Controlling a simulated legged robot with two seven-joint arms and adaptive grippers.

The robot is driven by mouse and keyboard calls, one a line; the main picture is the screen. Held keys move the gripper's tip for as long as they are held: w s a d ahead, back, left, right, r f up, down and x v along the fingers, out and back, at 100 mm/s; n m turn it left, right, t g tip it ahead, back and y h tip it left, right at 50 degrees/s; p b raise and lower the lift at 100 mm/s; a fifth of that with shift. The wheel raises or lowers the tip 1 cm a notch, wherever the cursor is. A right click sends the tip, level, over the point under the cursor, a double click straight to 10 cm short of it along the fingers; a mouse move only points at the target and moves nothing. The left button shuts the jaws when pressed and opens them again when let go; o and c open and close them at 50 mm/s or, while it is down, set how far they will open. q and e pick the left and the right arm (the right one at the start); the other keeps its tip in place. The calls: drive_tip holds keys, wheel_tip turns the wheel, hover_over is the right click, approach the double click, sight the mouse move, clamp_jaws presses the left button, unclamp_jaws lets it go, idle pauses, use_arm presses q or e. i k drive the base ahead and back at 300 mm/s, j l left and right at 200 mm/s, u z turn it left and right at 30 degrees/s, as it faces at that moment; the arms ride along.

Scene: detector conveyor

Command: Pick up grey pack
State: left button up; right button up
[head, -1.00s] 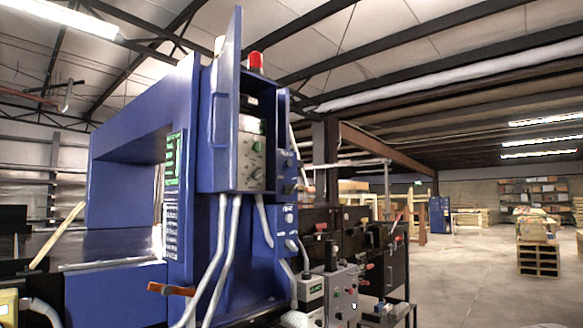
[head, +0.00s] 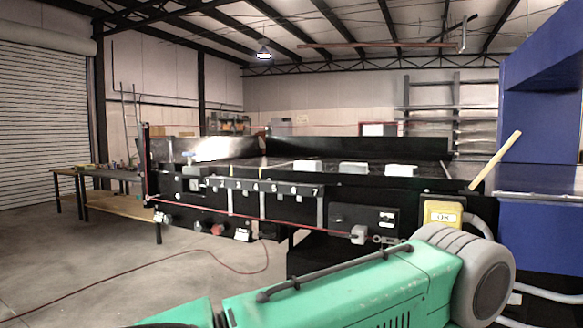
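Several small light-grey packs lie on the dark conveyor (head: 250,172). One pack (head: 306,166) is near the middle of the belt. A second pack (head: 357,168) is just right of it, and a third pack (head: 400,170) is further right; these three are spaced apart in a row. Another small pale block (head: 194,170) sits by the near edge at the left; I cannot tell whether it is a pack. Neither of my grippers is in view.
The blue detector housing (head: 541,120) stands at the right end of the conveyor. A tilted wooden stick (head: 497,160) rises beside it, above a yellow control box (head: 442,214). A workbench (head: 108,197) stands at the left. Floor at the lower left is open, with a red cable across it.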

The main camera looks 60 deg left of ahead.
sight(300, 165)
drive_tip(key=u, duration=2)
drive_tip(key=z, duration=0.2)
drive_tip(key=i+j+z, duration=0.2)
drive_tip(key=j+z, duration=0.2)
drive_tip(key=i+j+z, duration=0.1)
drive_tip(key=j+z, duration=0.35)
drive_tip(key=i+j+z, duration=0.1)
drive_tip(key=j+z, duration=0.3)
drive_tip(key=l, duration=0.1)
